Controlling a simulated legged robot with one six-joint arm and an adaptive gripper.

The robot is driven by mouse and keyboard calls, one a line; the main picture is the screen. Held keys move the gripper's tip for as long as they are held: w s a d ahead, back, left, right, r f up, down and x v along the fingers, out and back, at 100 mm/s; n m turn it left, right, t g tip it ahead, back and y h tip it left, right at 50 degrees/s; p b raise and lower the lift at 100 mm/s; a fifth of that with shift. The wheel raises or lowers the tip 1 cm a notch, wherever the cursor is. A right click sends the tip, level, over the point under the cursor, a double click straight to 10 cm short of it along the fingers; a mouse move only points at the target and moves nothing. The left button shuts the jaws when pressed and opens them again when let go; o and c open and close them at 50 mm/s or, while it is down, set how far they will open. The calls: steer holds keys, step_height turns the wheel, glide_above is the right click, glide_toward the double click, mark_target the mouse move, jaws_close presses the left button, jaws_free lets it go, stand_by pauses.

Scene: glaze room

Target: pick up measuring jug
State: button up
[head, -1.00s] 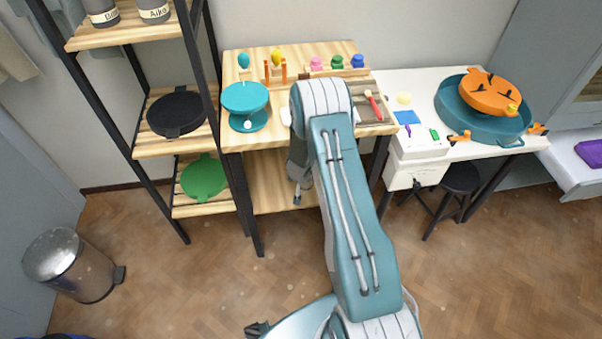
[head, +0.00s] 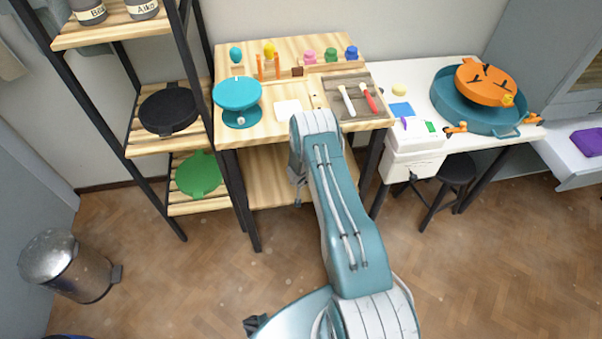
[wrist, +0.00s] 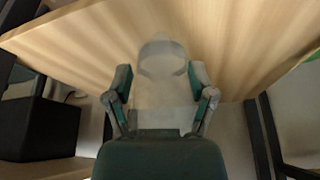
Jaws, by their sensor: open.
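A pale, see-through vessel that looks like the measuring jug (wrist: 162,58) shows in the wrist view, against a light wooden surface. It lies ahead of and between the two fingers of my gripper (wrist: 162,88). The fingers are spread apart and nothing is held. Whether they are level with the vessel I cannot tell. In the head view my gripper (head: 298,185) hangs in front of the wooden table, by its lower shelf (head: 268,180). I cannot make out the jug there; my arm may hide it.
The wooden table (head: 262,138) carries a teal wheel (head: 238,95), tools and several coloured bottles. A black-framed shelf (head: 160,148) stands to the left. A white table (head: 445,145) and a black stool (head: 457,170) are to the right. The floor in front is clear.

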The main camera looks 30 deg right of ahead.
steer(key=shift+x, duration=0.85)
steer(key=shift+c, duration=0.3)
jaws_close()
steer(key=shift+r, duration=0.1)
